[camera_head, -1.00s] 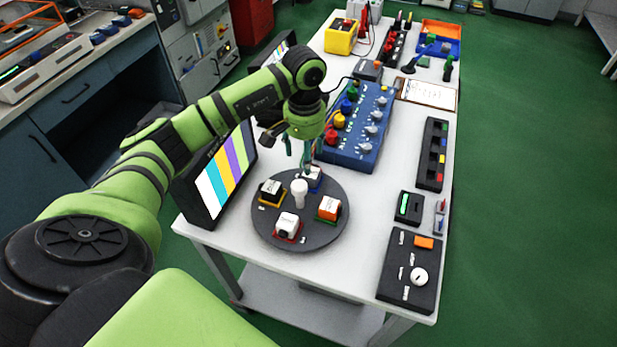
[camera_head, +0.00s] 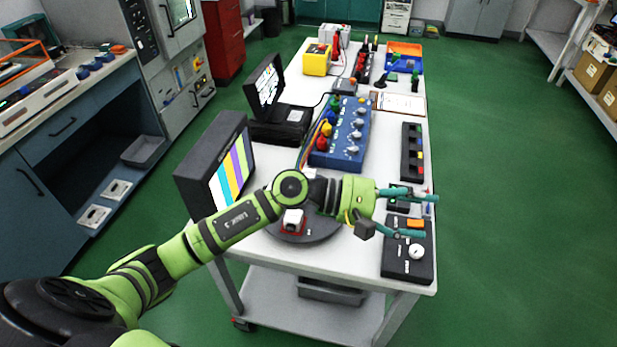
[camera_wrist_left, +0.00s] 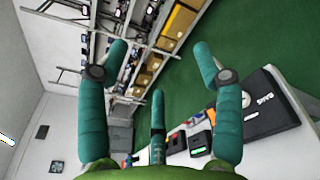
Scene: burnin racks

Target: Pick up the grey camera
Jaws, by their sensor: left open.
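My left gripper (camera_head: 422,212) points right across the table, its teal fingers spread open and empty, above the small parts near the right table edge. In the left wrist view the open fingers (camera_wrist_left: 160,60) hold nothing between them. The dark round turntable (camera_head: 325,236) is mostly hidden under my left arm. A small white block-shaped item (camera_head: 292,219) on a red pad shows at its front left. The other items on the turntable are hidden by my arm. I cannot make out a grey camera for certain. My right gripper is not in view.
A monitor with colour bars (camera_head: 232,172) stands left of the turntable. A blue box with knobs (camera_head: 343,137) is behind it. A black panel with a white knob (camera_head: 393,262) lies below the gripper. Green floor is free right of the table.

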